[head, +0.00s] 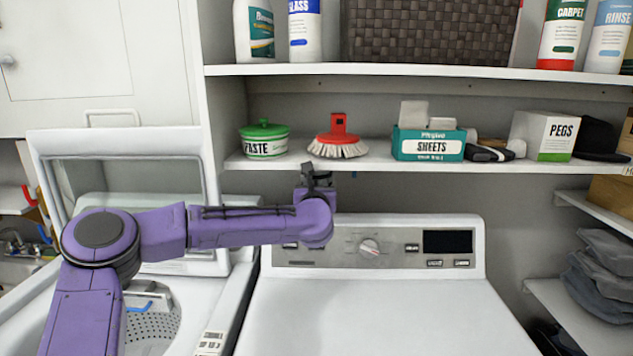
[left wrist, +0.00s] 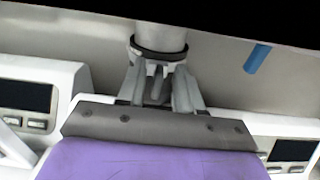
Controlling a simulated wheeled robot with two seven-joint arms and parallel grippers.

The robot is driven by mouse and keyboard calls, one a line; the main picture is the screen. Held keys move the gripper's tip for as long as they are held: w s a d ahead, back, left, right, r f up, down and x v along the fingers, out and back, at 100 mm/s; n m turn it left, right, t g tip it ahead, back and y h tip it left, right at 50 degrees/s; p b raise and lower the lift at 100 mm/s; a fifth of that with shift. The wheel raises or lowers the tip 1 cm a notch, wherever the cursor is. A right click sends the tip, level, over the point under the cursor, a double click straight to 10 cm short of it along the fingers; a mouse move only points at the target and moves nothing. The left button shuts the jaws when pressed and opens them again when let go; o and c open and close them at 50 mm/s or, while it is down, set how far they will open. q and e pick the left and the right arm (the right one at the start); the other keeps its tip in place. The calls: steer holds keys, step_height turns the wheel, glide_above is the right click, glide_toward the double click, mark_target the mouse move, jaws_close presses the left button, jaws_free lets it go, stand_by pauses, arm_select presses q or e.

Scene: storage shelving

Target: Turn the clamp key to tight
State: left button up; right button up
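A pale upright pipe (left wrist: 160,36) with a dark clamp band (left wrist: 158,52) around it shows at the top middle of the left wrist view. My left gripper (left wrist: 158,88) is just below the band, its two grey fingers apart. A small grey piece between the fingers may be the clamp key, but I cannot tell its turn or whether the fingers touch it. In the head view my left gripper (head: 312,172) is above the washer's control panel, under the shelf edge. The pipe and key are not clear there. My right gripper is not in view.
The shelf (head: 370,158) above holds a paste tub (head: 264,140), a red brush (head: 338,140) and a sheets box (head: 428,146). The control panel (head: 375,247) is below the gripper. A raised lid (head: 130,165) stands at left. The washer's top is clear.

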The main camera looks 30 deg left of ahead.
arm_select(q)
steer(key=shift+s+r, duration=0.2)
steer(key=shift+s, duration=0.15)
steer(key=shift+w+f, duration=0.15)
steer(key=shift+w, duration=0.05)
jaws_close()
steer(key=shift+m, duration=0.3)
steer(key=m, duration=0.2)
steer(key=m+b, duration=0.1)
steer(key=m, duration=0.1)
steer(key=m+b, duration=0.1)
steer(key=m, duration=0.1)
steer(key=shift+w+d, duration=0.2)
steer(key=shift+d, duration=0.1)
steer(key=m, duration=0.4)
steer(key=shift+d+f+m, duration=0.1)
steer(key=shift+f+m, duration=0.05)
steer(key=shift+m, duration=0.25)
steer(key=m, duration=0.3)
steer(key=m+p, duration=0.1)
steer(key=m, duration=0.1)
steer(key=shift+w+f, duration=0.1)
steer(key=shift+f, duration=0.15)
steer(key=shift+m, duration=0.3)
